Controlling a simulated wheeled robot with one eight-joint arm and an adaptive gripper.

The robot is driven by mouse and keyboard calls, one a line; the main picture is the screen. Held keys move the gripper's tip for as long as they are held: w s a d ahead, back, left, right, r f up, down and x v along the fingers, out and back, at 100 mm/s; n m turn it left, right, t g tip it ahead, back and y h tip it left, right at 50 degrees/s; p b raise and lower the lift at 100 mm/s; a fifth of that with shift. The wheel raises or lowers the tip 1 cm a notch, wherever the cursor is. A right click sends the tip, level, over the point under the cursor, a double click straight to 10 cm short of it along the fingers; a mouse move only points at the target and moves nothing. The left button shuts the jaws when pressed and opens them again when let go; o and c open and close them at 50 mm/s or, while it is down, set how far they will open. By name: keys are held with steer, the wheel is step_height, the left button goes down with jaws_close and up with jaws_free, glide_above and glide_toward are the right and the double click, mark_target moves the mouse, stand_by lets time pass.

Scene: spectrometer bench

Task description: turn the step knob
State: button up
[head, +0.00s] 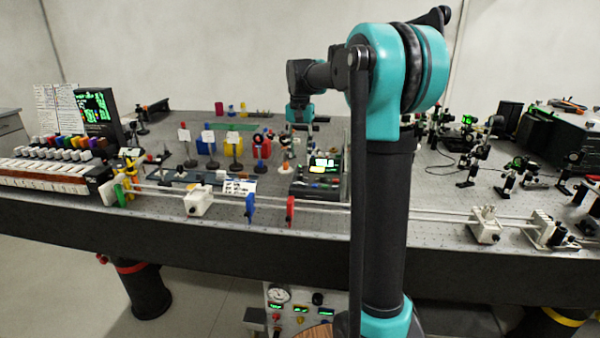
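No knob in the head view can be picked out for certain as the step knob. A control box (318,180) with a lit green display and small coloured controls stands mid-bench; its controls are too small to tell apart. My arm rises at right of centre, bends at a teal joint and reaches left over the bench. My gripper (299,124) is at the far end of the arm, small and dark, above and behind the control box. Its fingers are too small to tell open from shut. I see nothing clearly held in it.
A long optical bench (160,219) spans the view. A console with coloured knobs (72,146) and a green screen (97,108) stand at left. Parallel rods carry a blue plate (250,208) and a red plate (290,210) along the front. A gauge panel (300,309) is below.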

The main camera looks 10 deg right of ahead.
mark_target(300, 175)
step_height(300, 175, down, 8)
steer(key=shift+f, duration=0.1)
stand_by(0.4)
jaws_close()
